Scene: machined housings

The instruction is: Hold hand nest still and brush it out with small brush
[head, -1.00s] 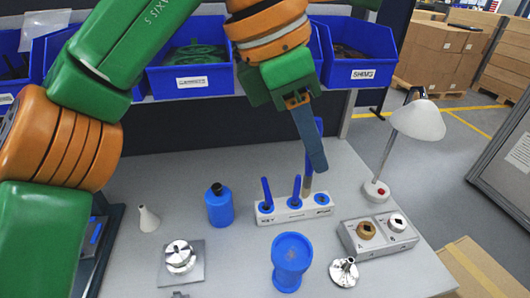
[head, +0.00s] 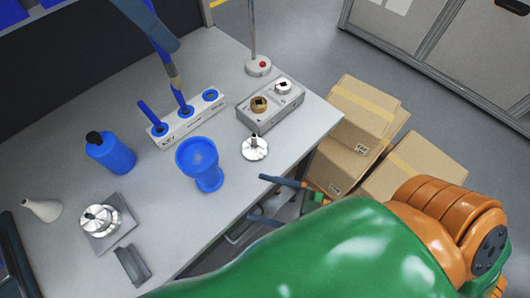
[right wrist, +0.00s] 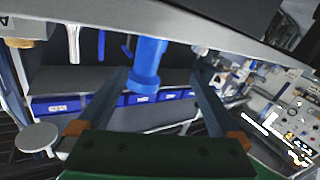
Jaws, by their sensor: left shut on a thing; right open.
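The blue cup-shaped piece (head: 200,163), which I take for the hand nest, stands upright on the bench with its open top facing up. In the right wrist view the same blue piece (right wrist: 148,62) lies ahead, between the finger lines. My right gripper (head: 256,198) is open and empty beyond the bench's front edge, apart from the nest; its fingers also show in the right wrist view (right wrist: 160,76). My left gripper (head: 160,42) is shut on the small brush (head: 174,71), over the tool holder; the brush's tan lower part shows, the rest is largely hidden.
A white tool holder (head: 192,122) has two blue handles and one empty ring. A blue bottle (head: 110,153), a metal part on a plate (head: 125,232), a two-socket block (head: 272,107) and a flanged metal part (head: 254,148) surround the nest. Cardboard boxes (head: 360,110) stand beyond the bench.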

